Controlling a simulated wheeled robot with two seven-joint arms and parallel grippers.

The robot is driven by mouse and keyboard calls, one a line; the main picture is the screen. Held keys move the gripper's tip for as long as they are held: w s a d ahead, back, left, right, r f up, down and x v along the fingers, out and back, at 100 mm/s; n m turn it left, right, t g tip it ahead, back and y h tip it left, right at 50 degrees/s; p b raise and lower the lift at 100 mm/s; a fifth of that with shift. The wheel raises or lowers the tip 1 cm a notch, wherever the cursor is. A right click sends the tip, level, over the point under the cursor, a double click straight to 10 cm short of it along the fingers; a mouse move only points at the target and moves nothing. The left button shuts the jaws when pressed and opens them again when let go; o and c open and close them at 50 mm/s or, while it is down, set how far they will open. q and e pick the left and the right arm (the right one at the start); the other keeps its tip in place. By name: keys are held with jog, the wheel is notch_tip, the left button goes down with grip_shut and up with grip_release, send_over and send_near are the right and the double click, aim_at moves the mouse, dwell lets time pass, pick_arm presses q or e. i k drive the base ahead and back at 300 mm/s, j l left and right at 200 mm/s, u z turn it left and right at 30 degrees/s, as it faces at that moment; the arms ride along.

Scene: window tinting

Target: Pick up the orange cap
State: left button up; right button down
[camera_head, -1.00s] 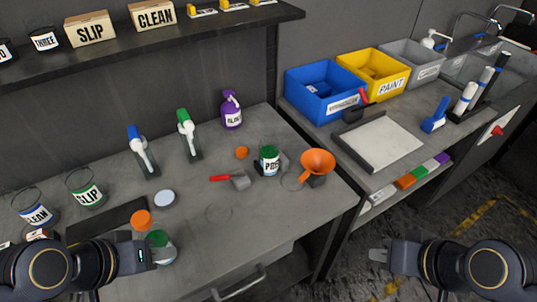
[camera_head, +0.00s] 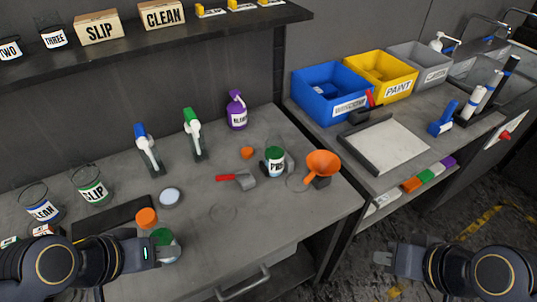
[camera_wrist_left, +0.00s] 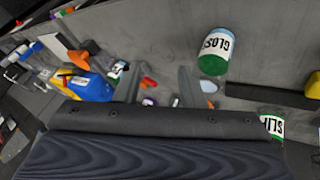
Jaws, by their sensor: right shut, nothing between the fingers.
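A round orange cap (camera_head: 147,217) lies on the workbench at the left, just beyond my left gripper in the head view. A smaller orange piece (camera_head: 247,152) lies farther back near the green-topped can; I cannot tell which of the two the task means. My left gripper (camera_head: 160,252) is low over the front of the bench, beside a green-topped jar (camera_head: 163,237) that it partly hides. In the left wrist view its two fingers (camera_wrist_left: 160,85) stand apart, with small orange objects showing beyond them. My right gripper (camera_head: 385,258) is shut and empty, off the bench over the floor.
A pale round lid (camera_head: 170,196) and a dark tray (camera_head: 105,221) lie near the orange cap. A red-handled scraper (camera_head: 237,179), an orange funnel (camera_head: 322,162) and spray bottles (camera_head: 150,152) stand or lie farther off. The middle front of the bench is clear.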

aim_at(247, 152)
jog(key=i+l, duration=0.1)
jog(key=l, duration=1)
jog(key=i+l, duration=0.15)
jog(key=l, duration=0.4)
jog(key=i, duration=0.5)
